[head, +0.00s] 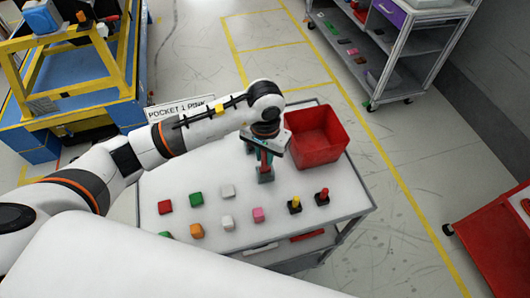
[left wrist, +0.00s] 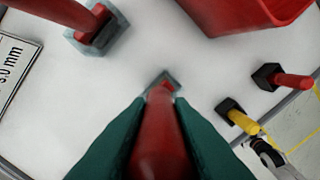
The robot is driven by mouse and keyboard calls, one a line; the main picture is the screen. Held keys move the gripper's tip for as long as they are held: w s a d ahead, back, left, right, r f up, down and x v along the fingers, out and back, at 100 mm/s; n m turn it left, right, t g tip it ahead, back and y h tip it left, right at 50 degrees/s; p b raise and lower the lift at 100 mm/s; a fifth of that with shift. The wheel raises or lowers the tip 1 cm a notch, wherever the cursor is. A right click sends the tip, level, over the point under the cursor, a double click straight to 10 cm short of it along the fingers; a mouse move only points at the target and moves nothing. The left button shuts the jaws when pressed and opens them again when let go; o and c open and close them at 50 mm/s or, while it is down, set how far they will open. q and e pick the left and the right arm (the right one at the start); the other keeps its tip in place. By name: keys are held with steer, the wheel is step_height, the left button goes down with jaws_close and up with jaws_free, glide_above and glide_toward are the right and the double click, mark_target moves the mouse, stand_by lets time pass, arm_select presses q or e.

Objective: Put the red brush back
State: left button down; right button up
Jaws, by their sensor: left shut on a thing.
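My left gripper (head: 264,157) is shut on a red brush (head: 265,164), held about upright over the white table top. In the left wrist view, its green fingers (left wrist: 163,140) close around the red handle (left wrist: 160,125). A small grey-teal piece (left wrist: 163,80) shows at the brush's far end; I cannot tell whether it is part of the brush or a holder, or whether it touches the table. Another red handle (left wrist: 60,10) with a grey-teal square base (left wrist: 98,35) stands at upper left in that view. My right gripper is not in view.
A red bin (head: 318,140) stands at the table's back right. Several coloured blocks (head: 196,199) lie on the front of the white table (head: 175,185). Yellow-and-black (head: 295,204) and red-and-black (head: 322,197) pieces are near the right edge. A sign (head: 180,108) is at the back left.

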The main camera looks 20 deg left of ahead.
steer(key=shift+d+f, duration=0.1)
arm_select(q)
steer(key=shift+f, duration=0.2)
steer(key=c, duration=1.2)
jaws_free()
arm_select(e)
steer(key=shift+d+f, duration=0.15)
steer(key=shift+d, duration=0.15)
arm_select(q)
steer(key=shift+b, duration=0.3)
steer(key=shift+w+r+b, duration=0.1)
steer(key=shift+r+b, duration=0.2)
steer(key=shift+r, duration=0.25)
step_height(320, 180, up, 10)
steer(key=b, duration=0.3)
steer(key=shift+f, duration=0.2)
steer(key=shift+r, duration=0.65)
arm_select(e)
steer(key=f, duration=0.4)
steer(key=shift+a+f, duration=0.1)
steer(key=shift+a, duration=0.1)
